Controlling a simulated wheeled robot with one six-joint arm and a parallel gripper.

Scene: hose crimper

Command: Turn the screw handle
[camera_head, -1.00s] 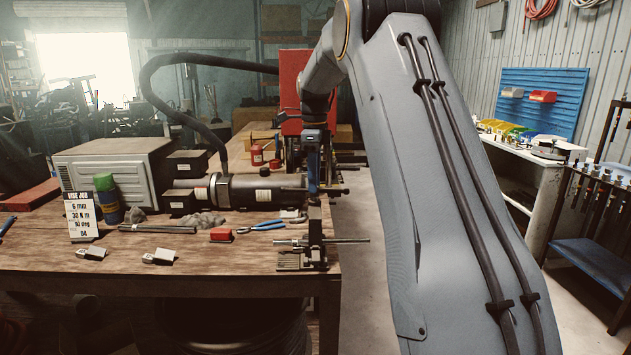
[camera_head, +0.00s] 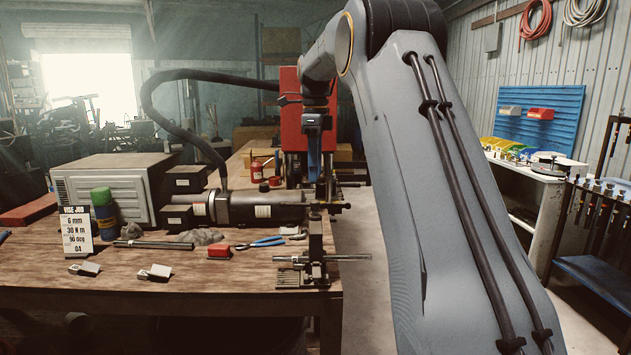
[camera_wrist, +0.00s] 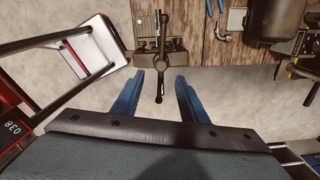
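A small metal vise (camera_head: 316,240) stands at the bench's front right edge. The screw handle (camera_head: 335,206), a dark bar with a knobbed end, lies across its top, pointing right. A silver rod (camera_head: 345,257) runs sideways through the vise lower down. My gripper (camera_head: 314,172) hangs above the handle, pointing down and apart from it. In the wrist view, my gripper (camera_wrist: 158,80) is open and empty.
Blue pliers (camera_head: 262,242), a red block (camera_head: 219,251) and a dark cylinder (camera_head: 270,205) lie left of and behind the vise. A red machine (camera_head: 292,95) stands behind my gripper. A job card (camera_head: 76,230) stands at left. Bare floor lies right of the bench.

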